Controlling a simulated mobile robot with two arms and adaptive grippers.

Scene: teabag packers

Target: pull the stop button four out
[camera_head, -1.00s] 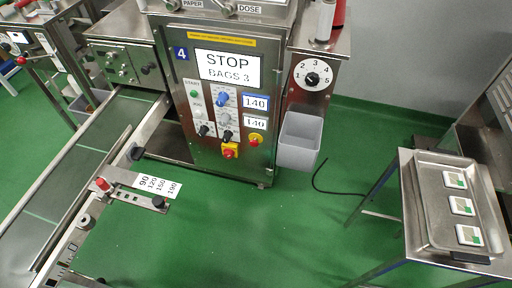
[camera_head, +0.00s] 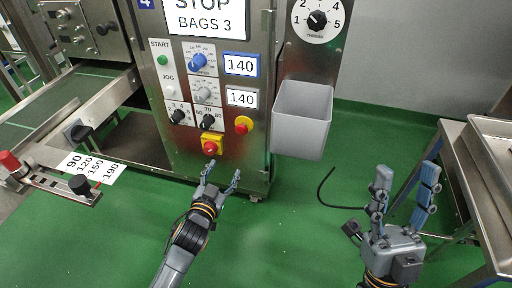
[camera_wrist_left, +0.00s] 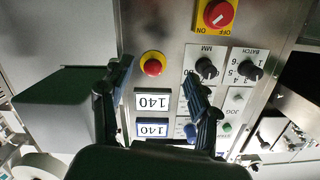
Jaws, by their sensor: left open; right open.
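The stop button (camera_head: 243,125) is a red mushroom knob on a round yellow collar, low on the front panel of machine 4 (camera_head: 247,165). In the left wrist view the stop button (camera_wrist_left: 153,64) lies between my finger directions, in an upside-down picture. My left gripper (camera_head: 221,177) is open and empty, below the panel controls in the head view and apart from the button. It also shows in the left wrist view (camera_wrist_left: 156,78). My right gripper (camera_head: 407,182) is open and empty at the right. The display (camera_head: 206,17) reads STOP, BAGS 3.
A red switch on a yellow square plate (camera_head: 211,145) sits left of the stop button, above my left gripper. A grey bin (camera_head: 302,117) hangs to the right. A steel table (camera_head: 465,160) stands beyond my right gripper. A black cable (camera_head: 325,190) lies on the green floor.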

